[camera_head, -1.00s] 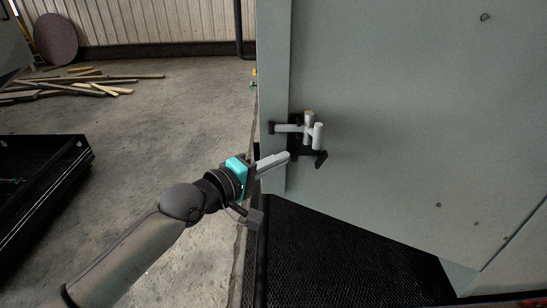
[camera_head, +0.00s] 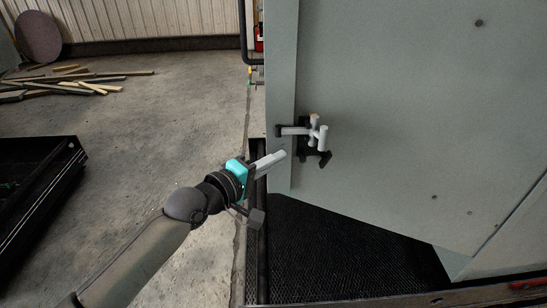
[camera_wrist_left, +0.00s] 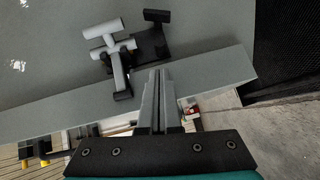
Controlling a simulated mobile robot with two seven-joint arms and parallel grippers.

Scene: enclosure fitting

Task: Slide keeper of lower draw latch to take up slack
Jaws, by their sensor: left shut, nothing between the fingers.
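The draw latch (camera_head: 314,134) sits on the grey enclosure panel near its left edge, with light grey bars and handle on black mounts. A black piece (camera_head: 322,157) at its lower right may be the keeper, but I cannot be sure. In the left wrist view the latch (camera_wrist_left: 118,48) lies ahead and left of the fingers. My left gripper (camera_head: 284,154) is shut and empty, its fingertips just left of and below the latch, apparently apart from it. In the left wrist view its closed fingers (camera_wrist_left: 157,75) point at the panel edge. My right gripper is not in view.
The grey panel (camera_head: 400,100) fills the right side, above a black mesh floor (camera_head: 340,255). A black open bin (camera_head: 35,190) and loose planks (camera_head: 75,85) lie on the left. A red object (camera_head: 259,37) stands behind the panel edge. Concrete floor between is clear.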

